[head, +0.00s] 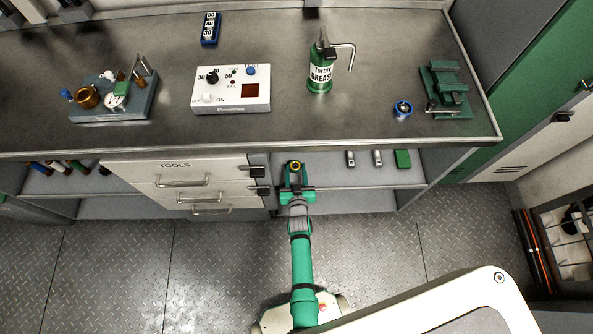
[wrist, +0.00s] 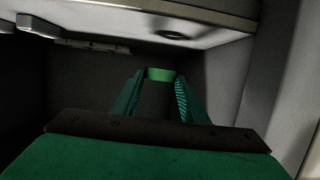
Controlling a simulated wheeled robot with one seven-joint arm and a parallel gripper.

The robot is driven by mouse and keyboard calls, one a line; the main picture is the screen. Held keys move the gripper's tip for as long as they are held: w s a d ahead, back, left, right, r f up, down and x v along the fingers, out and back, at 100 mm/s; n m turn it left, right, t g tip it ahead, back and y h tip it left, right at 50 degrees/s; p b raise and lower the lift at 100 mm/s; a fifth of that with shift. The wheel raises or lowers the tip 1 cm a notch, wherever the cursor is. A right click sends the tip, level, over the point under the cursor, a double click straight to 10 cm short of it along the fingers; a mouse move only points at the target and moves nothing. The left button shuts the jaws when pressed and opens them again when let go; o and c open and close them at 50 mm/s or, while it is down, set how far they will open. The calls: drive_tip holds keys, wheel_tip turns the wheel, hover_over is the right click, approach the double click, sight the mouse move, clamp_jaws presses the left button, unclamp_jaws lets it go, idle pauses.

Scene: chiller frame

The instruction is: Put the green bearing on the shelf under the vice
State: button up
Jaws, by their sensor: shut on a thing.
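The green bearing (wrist: 160,74) is between my fingertips in the wrist view, and my gripper (wrist: 160,82) is shut on it. In the head view the bearing (head: 296,166) shows a yellow inner ring at the tip of my gripper (head: 296,171). My gripper is at the bench's front edge, just right of the drawers. The green vice (head: 445,90) stands at the right end of the bench top. The shelf (head: 345,178) below the bench is partly hidden by the bench top; its right part lies below and in front of the vice.
Two small silver cylinders (head: 377,158) and a green block (head: 403,158) stand on the right half of the shelf. The drawer unit (head: 185,185) borders the shelf on the left. A blue bearing (head: 403,109) lies on the bench near the vice. The front of the shelf looks clear.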

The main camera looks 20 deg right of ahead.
sight(296, 174)
drive_tip(key=shift+w+d+f, duration=0.25)
drive_tip(key=shift+w+f, duration=0.35)
drive_tip(key=shift+f, duration=0.15)
drive_tip(key=shift+w+d+f, duration=0.2)
drive_tip(key=shift+w+f, duration=0.35)
drive_tip(key=shift+f, duration=1.65)
drive_tip(key=o, duration=1.2)
drive_tip(key=shift+f, duration=0.15)
